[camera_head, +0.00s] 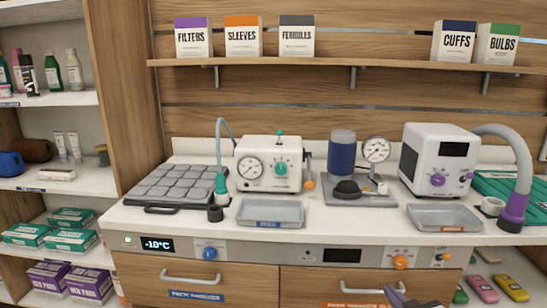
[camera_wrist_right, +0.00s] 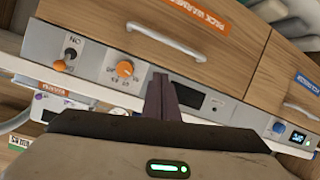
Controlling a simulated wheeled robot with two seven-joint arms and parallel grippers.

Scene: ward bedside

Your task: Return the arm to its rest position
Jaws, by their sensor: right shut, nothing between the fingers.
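My right gripper (camera_head: 395,293) just shows at the bottom edge of the head view, in front of the right drawer. In the right wrist view its dark fingers (camera_wrist_right: 162,92) are together with nothing between them. They point toward the counter's front panel and touch nothing that I can see. Most of the right arm is out of the head view. My left gripper and arm are not in view.
The counter (camera_head: 330,224) holds a grey padded tray (camera_head: 175,185), a dial unit (camera_head: 268,163), a white display unit (camera_head: 438,160) and shallow trays (camera_head: 270,213). Drawers with handles (camera_head: 190,279) and an orange knob (camera_wrist_right: 124,69) face me. Stocked shelves (camera_head: 50,188) stand left.

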